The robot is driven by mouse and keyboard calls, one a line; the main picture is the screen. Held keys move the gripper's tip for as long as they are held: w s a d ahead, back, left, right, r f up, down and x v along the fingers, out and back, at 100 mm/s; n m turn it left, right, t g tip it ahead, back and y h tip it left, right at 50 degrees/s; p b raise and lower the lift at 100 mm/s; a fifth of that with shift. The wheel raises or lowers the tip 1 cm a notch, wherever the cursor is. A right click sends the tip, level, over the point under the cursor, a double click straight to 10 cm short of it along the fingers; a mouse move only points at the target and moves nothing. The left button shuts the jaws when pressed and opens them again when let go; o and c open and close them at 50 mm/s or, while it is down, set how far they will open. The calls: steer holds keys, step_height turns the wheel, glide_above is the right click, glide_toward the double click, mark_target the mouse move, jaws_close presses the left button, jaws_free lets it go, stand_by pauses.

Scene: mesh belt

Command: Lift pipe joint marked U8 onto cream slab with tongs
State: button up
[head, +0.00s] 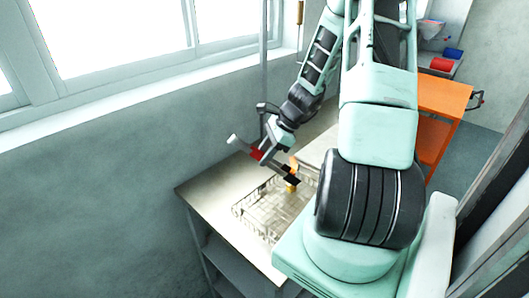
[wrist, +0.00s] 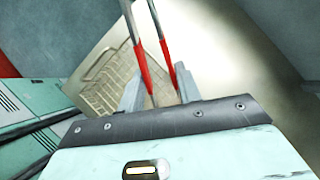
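My gripper (head: 270,146) is shut on the tongs (head: 257,154), which have red grips and slope down to dark ends over the mesh. In the wrist view the tongs' red sleeves (wrist: 143,68) lie between my two fingers (wrist: 160,88). A small yellow-orange piece (head: 291,187), perhaps the pipe joint, shows at the dark lower ends in the head view. I cannot tell whether the tongs grip it, and no U8 mark is readable. A pale flat block (head: 317,149), perhaps the cream slab, shows behind it, partly hidden by my arm.
A wire mesh tray (head: 250,212) lies on the pale table (head: 207,187); it also shows in the wrist view (wrist: 107,86). The wall and window stand close behind the table. An orange cabinet (head: 444,96) stands at the right. The table's left end is clear.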

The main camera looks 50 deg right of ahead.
steer(key=shift+f+b, duration=0.55)
steer(key=shift+f, duration=0.4)
jaws_close()
step_height(320, 180, up, 12)
steer(key=p, duration=1)
steer(key=shift+d, duration=0.1)
